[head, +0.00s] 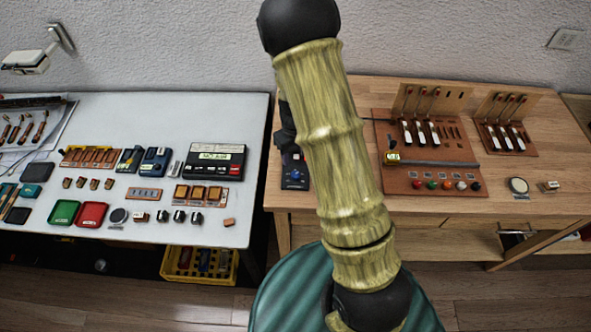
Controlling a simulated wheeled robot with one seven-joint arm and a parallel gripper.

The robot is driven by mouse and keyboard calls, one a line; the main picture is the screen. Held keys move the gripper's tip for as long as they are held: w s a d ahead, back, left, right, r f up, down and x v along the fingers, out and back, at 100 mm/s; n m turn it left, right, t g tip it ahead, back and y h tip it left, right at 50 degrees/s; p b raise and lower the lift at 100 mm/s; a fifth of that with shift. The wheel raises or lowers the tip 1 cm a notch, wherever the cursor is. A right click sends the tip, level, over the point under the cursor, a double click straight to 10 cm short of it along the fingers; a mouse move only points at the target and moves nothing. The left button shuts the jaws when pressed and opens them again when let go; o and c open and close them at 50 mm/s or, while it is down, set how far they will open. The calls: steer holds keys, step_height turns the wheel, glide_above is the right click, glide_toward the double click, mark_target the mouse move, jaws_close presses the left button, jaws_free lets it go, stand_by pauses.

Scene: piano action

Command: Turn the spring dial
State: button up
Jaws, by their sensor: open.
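A small dark box with a blue round knob (295,174) stands near the left edge of the wooden table; it looks like the spring dial, but its markings are too small to read. My gripper (287,143) shows as a dark shape just above and behind this box, at the left side of my arm. My yellow, bamboo-like arm link hides much of it. It is open, with nothing seen between its jaws. I cannot tell whether it touches the box.
The wooden table (330,207) holds a reddish-brown board (400,205) with hammers and coloured knobs, a smaller hammer board (510,143) and a round pale disc (518,186). The white table (180,105) at left is crowded with trays and devices. A yellow crate (168,270) sits below.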

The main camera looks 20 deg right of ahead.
mark_target(295, 174)
step_height(295, 174, down, 9)
steer(key=shift+f+p, duration=0.1)
steer(key=shift+p, duration=0.55)
steer(key=c, duration=1)
steer(key=shift+m+b, duration=0.4)
steer(key=shift+m, duration=0.8)
steer(key=o, duration=1)
step_height(295, 174, up, 18)
steer(key=b, duration=0.2)
steer(key=shift+f, duration=0.2)
